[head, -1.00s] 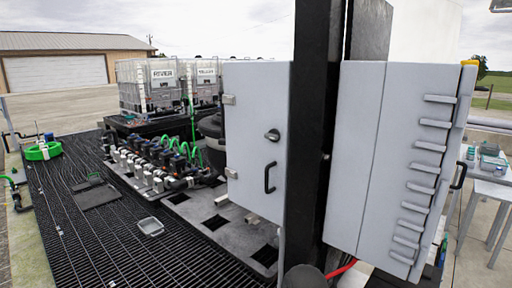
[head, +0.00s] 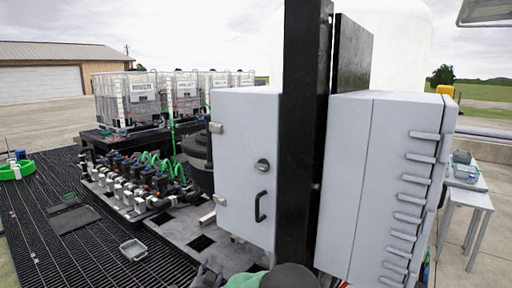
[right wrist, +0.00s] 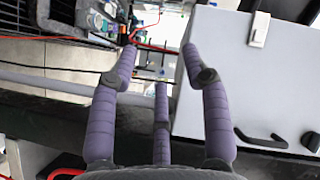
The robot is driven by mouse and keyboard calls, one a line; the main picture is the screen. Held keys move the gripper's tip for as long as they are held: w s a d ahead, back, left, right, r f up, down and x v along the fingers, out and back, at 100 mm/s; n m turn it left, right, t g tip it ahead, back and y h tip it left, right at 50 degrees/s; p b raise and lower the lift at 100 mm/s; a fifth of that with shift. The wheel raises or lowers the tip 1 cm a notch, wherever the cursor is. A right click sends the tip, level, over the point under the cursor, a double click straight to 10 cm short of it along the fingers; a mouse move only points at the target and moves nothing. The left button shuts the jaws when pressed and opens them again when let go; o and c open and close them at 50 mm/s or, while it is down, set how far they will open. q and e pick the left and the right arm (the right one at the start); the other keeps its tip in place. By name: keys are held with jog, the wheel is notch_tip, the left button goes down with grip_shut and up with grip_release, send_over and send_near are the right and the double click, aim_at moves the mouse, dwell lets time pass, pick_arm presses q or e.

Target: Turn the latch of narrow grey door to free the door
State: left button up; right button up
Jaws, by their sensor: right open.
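The narrow grey door (head: 238,150) is the front panel left of the black post in the head view. It looks flush with its cabinet. Its small dark latch knob (head: 262,165) sits above a black bar handle (head: 260,206). My right gripper (head: 207,272) shows at the bottom edge of the head view, below and left of the latch, apart from the door. In the right wrist view its purple-grey fingers (right wrist: 160,58) are spread and empty. There the door (right wrist: 245,85) is at right, with its handle (right wrist: 261,138) and a dark part of the latch (right wrist: 311,140) near the edge. My left gripper is not in view.
A black post (head: 304,130) stands just right of the door. A wide grey cabinet (head: 350,190) with several hinges is beyond it. Pumps and valves with green hoses (head: 140,180) are at left. The grating (head: 90,250) has some clear floor.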

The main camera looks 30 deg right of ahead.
notch_tip(320, 180, up, 17)
jog(key=s+d+m+g+h+p, duration=0.1)
jog(key=d+m+h+p, duration=0.1)
jog(key=m+h+p, duration=0.3)
jog(key=m+g+h+p, duration=0.3)
jog(key=m+g+p, duration=0.25)
jog(key=m, duration=0.35)
send_near(262, 166)
jog(key=x, duration=0.3)
jog(key=p+x, duration=0.1)
jog(key=x, duration=0.1)
jog(key=w+f+x, duration=0.1)
jog(key=x, duration=0.2)
jog(key=shift+w+d+f+p, duration=0.1)
jog(key=shift+w+p, duration=0.05)
jog(key=shift+p, duration=0.2)
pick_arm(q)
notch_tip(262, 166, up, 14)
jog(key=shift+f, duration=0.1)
pick_arm(e)
grip_shut()
